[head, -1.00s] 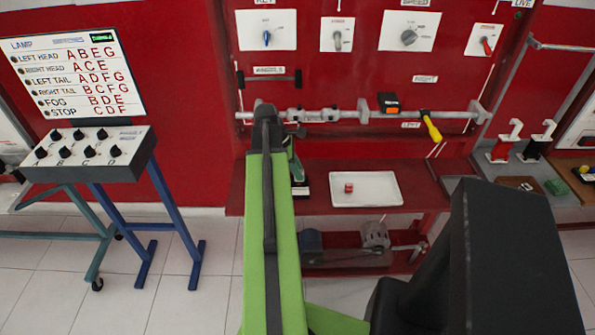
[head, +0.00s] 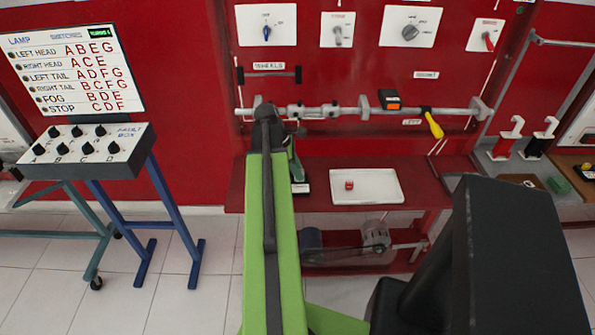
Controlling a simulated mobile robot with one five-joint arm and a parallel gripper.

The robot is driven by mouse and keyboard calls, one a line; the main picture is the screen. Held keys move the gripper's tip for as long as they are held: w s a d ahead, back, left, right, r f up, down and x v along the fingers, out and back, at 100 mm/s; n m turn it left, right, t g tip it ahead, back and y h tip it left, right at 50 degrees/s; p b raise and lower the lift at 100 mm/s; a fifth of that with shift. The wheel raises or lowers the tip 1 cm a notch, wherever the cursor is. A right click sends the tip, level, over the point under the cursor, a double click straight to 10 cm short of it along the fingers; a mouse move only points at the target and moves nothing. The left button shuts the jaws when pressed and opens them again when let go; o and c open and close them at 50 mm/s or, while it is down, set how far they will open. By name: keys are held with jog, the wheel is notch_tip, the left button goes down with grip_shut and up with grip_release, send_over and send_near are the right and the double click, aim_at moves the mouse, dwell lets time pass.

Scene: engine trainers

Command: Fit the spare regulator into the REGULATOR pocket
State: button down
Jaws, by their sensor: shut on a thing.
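A small red block (head: 349,185) with a pale mark lies in a white tray (head: 385,198) on the red shelf; I cannot tell whether it is the regulator. No REGULATOR label or pocket can be made out. My green arm rises up the middle and ends in a dark joint in front of the wall. My gripper and anything in it are hidden behind the arm. A green part and a small dark-and-white piece show just right of the arm, by the tray; I cannot tell what they are.
A grey rail (head: 340,112) crosses the red wall, with a black-and-orange block (head: 389,99) and a yellow handle (head: 434,125) near it. A lamp panel (head: 80,155) on blue legs stands left. Red and black clamps (head: 503,145) stand right. A motor (head: 375,236) sits below the shelf.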

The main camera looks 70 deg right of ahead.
jog(key=shift+f, duration=0.15)
jog(key=shift+f+b, duration=0.35)
jog(key=shift+b, duration=0.15)
jog(key=c, duration=1)
grip_release()
jog(key=shift+o, duration=0.3)
jog(key=o, duration=0.4)
jog(key=shift+o, duration=0.2)
jog(key=shift+r, duration=0.15)
